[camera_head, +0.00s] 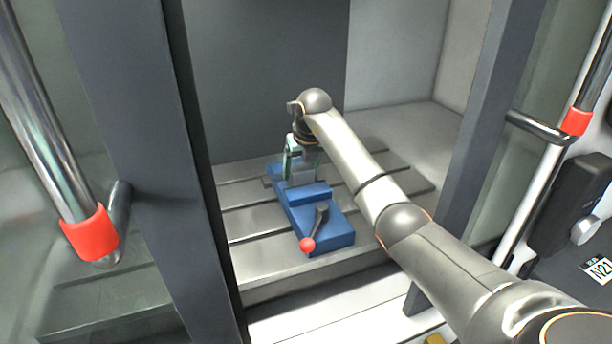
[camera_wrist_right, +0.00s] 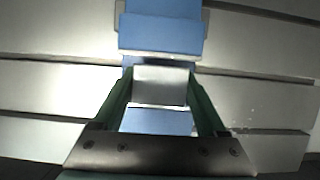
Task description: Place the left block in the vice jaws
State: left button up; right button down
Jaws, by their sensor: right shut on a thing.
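The blue vice (camera_head: 325,232) is on the slotted machine bed, with a red-knobbed handle (camera_head: 308,244) at its near end. My right gripper (camera_head: 300,172) points down over the far part of the vice. In the right wrist view, my right gripper (camera_wrist_right: 160,88) is shut on a plain grey metal block (camera_wrist_right: 160,86), held between its green-sided fingers. One blue vice part (camera_wrist_right: 160,35) shows above the block in that picture and another blue surface (camera_wrist_right: 155,122) below it. I cannot tell whether the block touches the vice. My left gripper is not in view.
The slotted metal bed (camera_head: 255,222) is clear around the vice. Dark door frames stand at the left (camera_head: 150,150) and right (camera_head: 480,130) of the opening, with red-ended handles (camera_head: 90,235). My right arm reaches in from the lower right.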

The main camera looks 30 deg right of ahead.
jog(key=shift+w+a+f, duration=0.1)
jog(key=shift+f, duration=0.05)
grip_release()
jog(key=shift+f, duration=0.15)
jog(key=v, duration=1.2)
jog(key=shift+r, duration=0.2)
